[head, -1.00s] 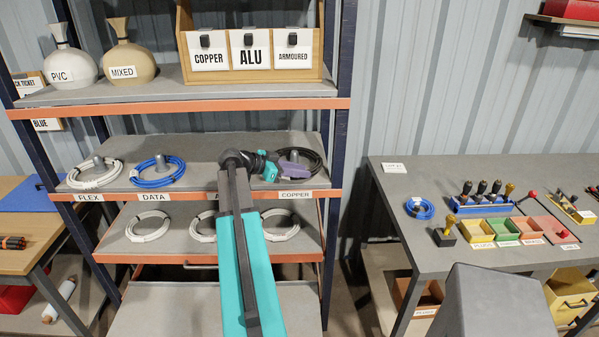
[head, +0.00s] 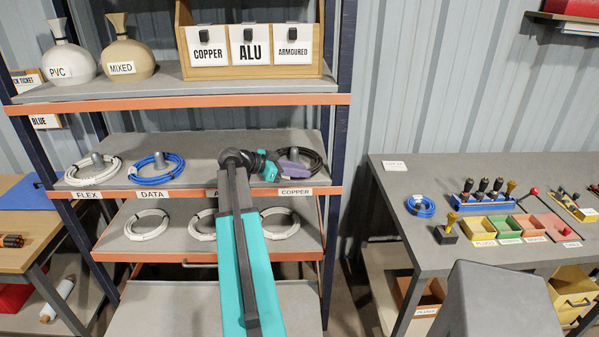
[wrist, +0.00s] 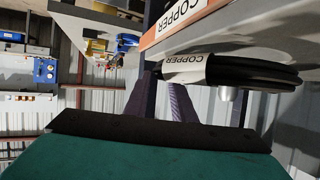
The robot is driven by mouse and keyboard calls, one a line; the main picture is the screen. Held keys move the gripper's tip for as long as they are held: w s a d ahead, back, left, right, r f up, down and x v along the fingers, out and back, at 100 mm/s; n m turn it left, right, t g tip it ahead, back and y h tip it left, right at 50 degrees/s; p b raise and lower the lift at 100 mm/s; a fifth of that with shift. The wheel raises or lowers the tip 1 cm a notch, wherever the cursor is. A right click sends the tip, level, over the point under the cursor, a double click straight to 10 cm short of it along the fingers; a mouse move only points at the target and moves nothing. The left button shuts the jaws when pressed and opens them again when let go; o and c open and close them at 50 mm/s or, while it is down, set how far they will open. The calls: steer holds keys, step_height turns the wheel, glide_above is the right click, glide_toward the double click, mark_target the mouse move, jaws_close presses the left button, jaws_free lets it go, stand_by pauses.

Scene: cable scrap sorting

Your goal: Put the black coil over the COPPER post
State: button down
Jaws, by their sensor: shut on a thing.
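The black coil (head: 314,160) is at the right end of the middle shelf, above the COPPER label (head: 295,192). My gripper (head: 291,166) is shut on the coil at its near left side. In the wrist view, which is upside down, the purple fingers pinch the coil (wrist: 262,77) at its white COPPER tag (wrist: 185,70). The grey COPPER post (wrist: 228,94) shows its tip past the coil's edge. The coil appears to be around the post, close to the shelf; whether it touches the shelf is unclear.
A white coil (head: 93,171) is around the FLEX post and a blue coil (head: 157,170) around the DATA post. White coils lie on the shelf below. The upper shelf (head: 160,91) overhangs, and a dark upright (head: 338,150) stands close on the right.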

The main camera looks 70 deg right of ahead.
stand_by(0.4)
steer(key=c, duration=1.4)
jaws_free()
steer(key=shift+r, duration=3.5)
